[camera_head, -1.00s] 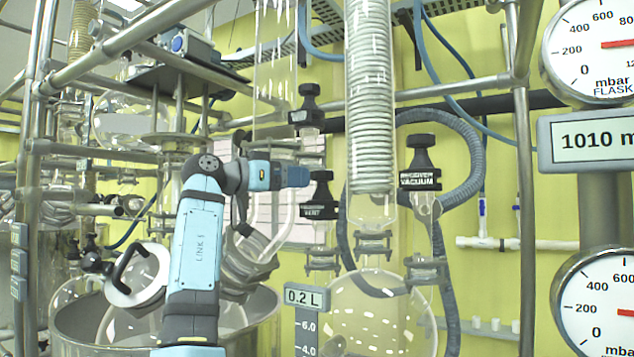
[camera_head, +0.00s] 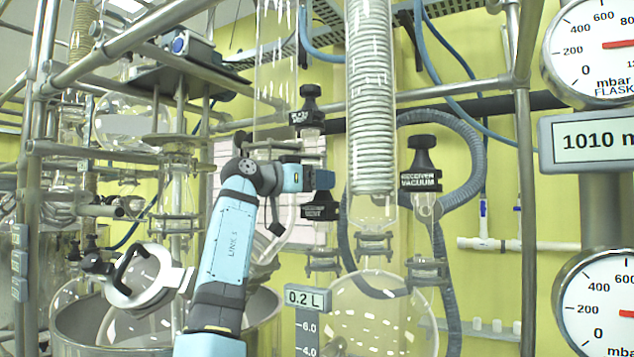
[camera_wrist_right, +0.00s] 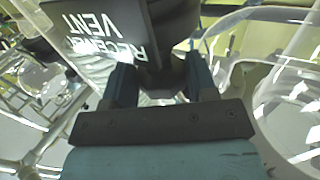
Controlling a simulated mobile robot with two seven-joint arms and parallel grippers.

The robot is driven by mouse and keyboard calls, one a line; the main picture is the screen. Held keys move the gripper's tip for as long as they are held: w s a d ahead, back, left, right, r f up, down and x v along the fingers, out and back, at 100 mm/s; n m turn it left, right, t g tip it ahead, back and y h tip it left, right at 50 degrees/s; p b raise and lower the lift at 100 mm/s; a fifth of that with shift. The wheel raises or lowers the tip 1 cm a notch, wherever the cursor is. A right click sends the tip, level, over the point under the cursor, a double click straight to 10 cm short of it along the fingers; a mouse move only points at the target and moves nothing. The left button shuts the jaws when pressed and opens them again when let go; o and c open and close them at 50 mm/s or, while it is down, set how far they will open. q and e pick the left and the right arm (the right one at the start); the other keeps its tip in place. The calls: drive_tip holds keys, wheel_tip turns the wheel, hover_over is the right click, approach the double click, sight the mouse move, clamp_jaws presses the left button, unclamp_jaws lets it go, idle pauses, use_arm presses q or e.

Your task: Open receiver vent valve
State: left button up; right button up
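The receiver vent valve (camera_head: 320,213) is black, with a labelled block above a glass neck. In the head view my right gripper (camera_head: 326,181) covers its upper knob from the left. In the right wrist view the white label RECEIVER VENT (camera_wrist_right: 100,35) reads upside down at the upper left. There, my right gripper's fingers (camera_wrist_right: 160,82) stand either side of the dark valve body (camera_wrist_right: 165,60). Whether they press on it is unclear. My left gripper is out of view.
A black valve marked RECEIVER VACUUM (camera_head: 421,170) stands to the right, and another black valve (camera_head: 309,110) above. A coiled glass condenser (camera_head: 369,100) is close on the right. A round glass flask (camera_head: 375,310) hangs below. A metal rail (camera_head: 430,92) crosses behind.

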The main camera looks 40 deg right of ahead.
drive_tip(key=shift+n+t, duration=0.3)
drive_tip(key=shift+t, duration=0.1)
drive_tip(key=t, duration=0.1)
drive_tip(key=n+t, duration=0.1)
drive_tip(key=t, duration=0.1)
drive_tip(key=shift+s+n, duration=0.2)
drive_tip(key=shift+n, duration=0.1)
drive_tip(key=n+t, duration=0.2)
drive_tip(key=t, duration=0.1)
drive_tip(key=n+t, duration=0.1)
drive_tip(key=t, duration=0.1)
drive_tip(key=shift+s+n+p, duration=0.25)
drive_tip(key=shift+n+p, duration=0.05)
drive_tip(key=n+t+y, duration=0.1)
drive_tip(key=t, duration=0.1)
drive_tip(key=shift+s+d+n+t+y+p, duration=0.1)
drive_tip(key=shift+n+t+y+p, duration=0.2)
drive_tip(key=shift+n+t, duration=0.1)
drive_tip(key=n+t+y, duration=0.1)
drive_tip(key=n+t, duration=0.1)
drive_tip(key=shift+s+t+y+p, duration=0.1)
drive_tip(key=shift+t+y+p, duration=0.2)
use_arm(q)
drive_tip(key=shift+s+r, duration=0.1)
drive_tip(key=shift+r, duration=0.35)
use_arm(e)
drive_tip(key=shift+d+n+t+y, duration=0.1)
drive_tip(key=shift+n+t+y, duration=0.6)
drive_tip(key=shift+t, duration=0.2)
